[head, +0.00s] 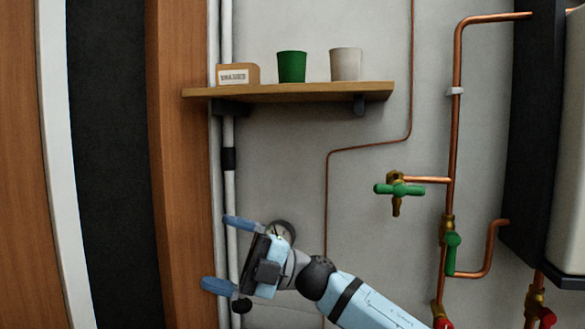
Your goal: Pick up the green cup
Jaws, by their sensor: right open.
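The green cup (291,67) stands upright on the wooden wall shelf (290,92). It is between a small labelled wooden block on its left and a white cup on its right, apart from both. My right gripper (221,254) is below the shelf, to the lower left of the green cup. Its two blue fingers are spread apart, pointing left, with nothing seen between them. My left gripper is not in view.
The white cup (346,64) and the labelled block (238,75) share the shelf. White pipes (228,185) run down behind my gripper. Copper pipes (456,110) and a green-handled tap (398,189) are at right. A wooden post (180,170) stands at left.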

